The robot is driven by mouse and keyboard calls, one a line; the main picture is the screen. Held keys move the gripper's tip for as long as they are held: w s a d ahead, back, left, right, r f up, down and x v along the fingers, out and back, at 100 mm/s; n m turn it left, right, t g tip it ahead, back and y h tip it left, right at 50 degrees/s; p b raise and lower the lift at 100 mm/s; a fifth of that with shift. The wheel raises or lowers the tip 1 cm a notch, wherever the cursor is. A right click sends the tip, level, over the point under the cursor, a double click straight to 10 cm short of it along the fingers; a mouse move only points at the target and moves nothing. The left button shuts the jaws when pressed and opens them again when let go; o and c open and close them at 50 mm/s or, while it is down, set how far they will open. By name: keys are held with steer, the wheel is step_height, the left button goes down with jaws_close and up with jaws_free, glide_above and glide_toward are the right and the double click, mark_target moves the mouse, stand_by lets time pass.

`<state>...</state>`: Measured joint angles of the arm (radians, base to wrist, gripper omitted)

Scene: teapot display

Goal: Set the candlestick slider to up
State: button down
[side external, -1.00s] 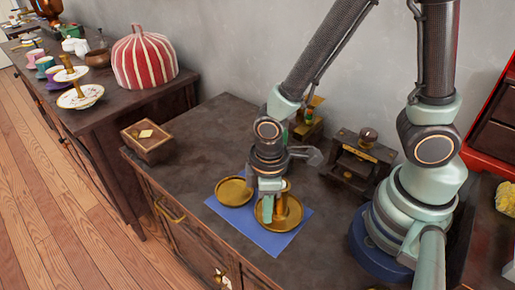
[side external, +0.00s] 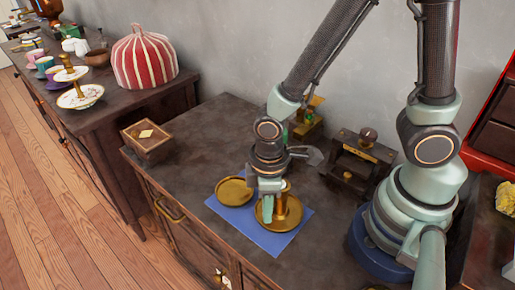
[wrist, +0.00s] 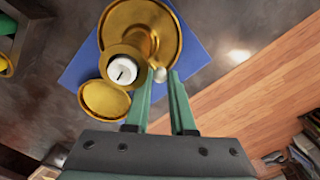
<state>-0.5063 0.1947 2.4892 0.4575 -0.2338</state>
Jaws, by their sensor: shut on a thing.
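The brass candlestick (side external: 283,212) has a wide round dish and stands on a blue mat (side external: 276,243). In the wrist view the candlestick (wrist: 150,28) shows a white candle (wrist: 123,72) with a dark wick in its socket. A small pale slider knob (wrist: 159,75) sticks out at its side. My gripper (side external: 268,215) points down beside the candlestick's stem. In the wrist view my gripper (wrist: 160,78) has its two green fingertips at the knob, shut on it. The side external view hides the knob behind my fingers.
A second brass dish (side external: 234,190) lies left of the candlestick on the mat. A small wooden box (side external: 147,142) sits at the cabinet's left end. A dark wooden box with a knob (side external: 359,160) stands behind, near my arm.

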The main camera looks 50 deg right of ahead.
stand_by(0.4)
steer(key=shift+r, duration=2)
steer(key=c, duration=0.8)
jaws_free()
steer(key=shift+o, duration=0.2)
step_height(320, 180, up, 12)
